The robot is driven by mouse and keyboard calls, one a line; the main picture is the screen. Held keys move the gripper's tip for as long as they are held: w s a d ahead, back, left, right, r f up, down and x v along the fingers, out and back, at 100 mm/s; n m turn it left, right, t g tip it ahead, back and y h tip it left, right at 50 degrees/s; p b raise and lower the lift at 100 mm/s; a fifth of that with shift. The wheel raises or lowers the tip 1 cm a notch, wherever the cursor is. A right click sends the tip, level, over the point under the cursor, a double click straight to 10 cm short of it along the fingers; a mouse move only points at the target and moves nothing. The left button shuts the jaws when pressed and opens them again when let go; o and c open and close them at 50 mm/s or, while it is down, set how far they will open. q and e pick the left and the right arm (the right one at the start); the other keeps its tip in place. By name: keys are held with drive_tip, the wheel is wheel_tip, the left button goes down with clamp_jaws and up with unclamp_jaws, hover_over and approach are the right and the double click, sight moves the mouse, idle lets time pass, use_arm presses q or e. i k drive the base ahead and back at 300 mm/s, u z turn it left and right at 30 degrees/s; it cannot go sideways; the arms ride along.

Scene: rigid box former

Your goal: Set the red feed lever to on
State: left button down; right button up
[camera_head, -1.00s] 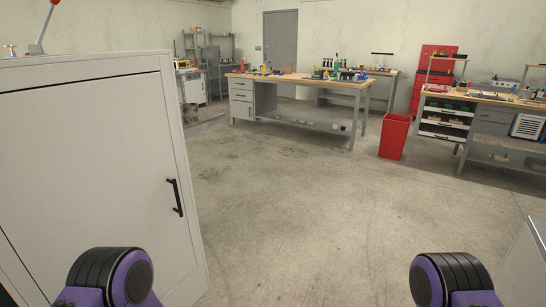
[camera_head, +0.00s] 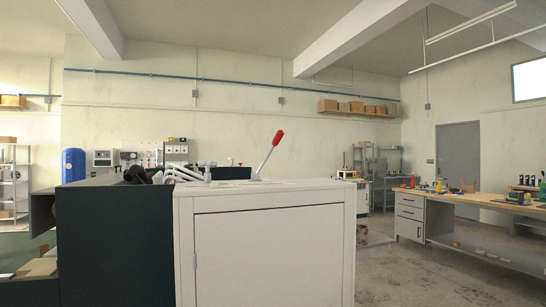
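The feed lever (camera_head: 268,156) has a red grip on a thin metal rod and stands on top of a white cabinet (camera_head: 269,257). It tilts up and to the right. Its base is small, and no on or off marking can be read from here. Neither of my grippers shows in the head view, so I cannot see whether they are open or shut.
A dark green panel (camera_head: 115,245) stands directly left of the cabinet. White pipes (camera_head: 186,173) lie on the top beside the lever. A workbench (camera_head: 478,200) stands at the right, with clear concrete floor (camera_head: 390,268) before it.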

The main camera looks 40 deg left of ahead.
sight(280, 134)
drive_tip(key=z, duration=0.05)
drive_tip(key=k, duration=0.95)
drive_tip(key=z, duration=0.05)
drive_tip(key=i, duration=2.65)
drive_tip(key=z, duration=1.7)
drive_tip(key=i, duration=0.5)
drive_tip(key=u, duration=3.6)
drive_tip(key=k, duration=0.25)
drive_tip(key=u, duration=0.15)
